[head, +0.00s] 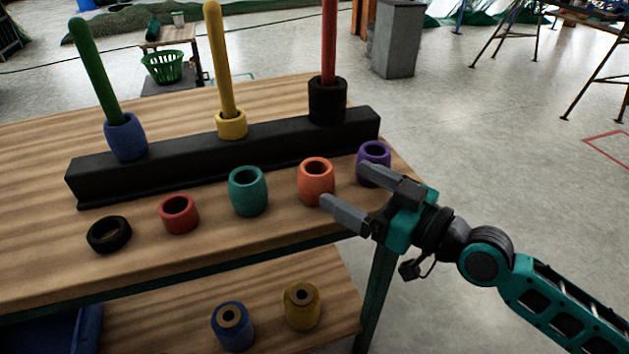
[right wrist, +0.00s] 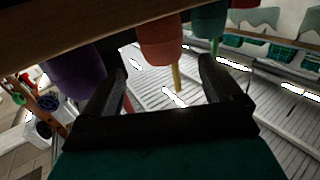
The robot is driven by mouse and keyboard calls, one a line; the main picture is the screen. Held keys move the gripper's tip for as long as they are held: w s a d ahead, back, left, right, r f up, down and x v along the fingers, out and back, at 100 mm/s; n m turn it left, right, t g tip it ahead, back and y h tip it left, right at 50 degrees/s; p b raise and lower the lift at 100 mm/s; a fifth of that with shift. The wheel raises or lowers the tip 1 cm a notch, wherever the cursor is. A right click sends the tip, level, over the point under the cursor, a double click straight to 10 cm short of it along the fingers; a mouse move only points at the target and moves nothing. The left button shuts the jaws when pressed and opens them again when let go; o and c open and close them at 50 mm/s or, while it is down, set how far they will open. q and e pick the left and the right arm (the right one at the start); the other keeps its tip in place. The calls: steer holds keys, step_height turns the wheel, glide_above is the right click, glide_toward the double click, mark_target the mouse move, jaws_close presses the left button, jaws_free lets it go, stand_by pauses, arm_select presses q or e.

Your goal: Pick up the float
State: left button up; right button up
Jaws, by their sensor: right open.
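Several ring-shaped floats stand in a row on the wooden table (head: 250,237): black (head: 103,247), red (head: 180,222), teal (head: 248,198), orange (head: 316,187) and purple (head: 384,162). My right gripper (head: 346,187) is open and empty at the table's right end. One finger is beside the orange float, and the other partly covers the purple one. In the right wrist view the orange float (right wrist: 160,40) shows beyond and between the spread fingers (right wrist: 162,70), with the purple float (right wrist: 75,72) left and the teal float (right wrist: 208,22) right. My left gripper is not in view.
A black bar (head: 230,155) behind the row carries green, yellow and red poles, with blue, yellow and black floats around their bases. A lower shelf (head: 160,315) holds blue (head: 232,335) and yellow (head: 302,312) floats. Open floor lies right of the table.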

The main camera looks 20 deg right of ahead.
mark_target(307, 170)
steer(key=x, duration=0.3)
steer(key=shift+w+a, duration=0.15)
steer(key=shift+w, duration=0.05)
steer(key=x, duration=0.4)
steer(key=shift+w+a+f, duration=0.25)
steer(key=shift+a+f, duration=0.05)
steer(key=shift+a, duration=0.1)
steer(key=shift+w+a, duration=0.25)
steer(key=shift+w, duration=0.15)
steer(key=shift+c, duration=0.3)
steer(key=c, duration=1)
steer(key=shift+o, duration=0.2)
step_height(307, 170, up, 20)
steer(key=p, duration=0.7)
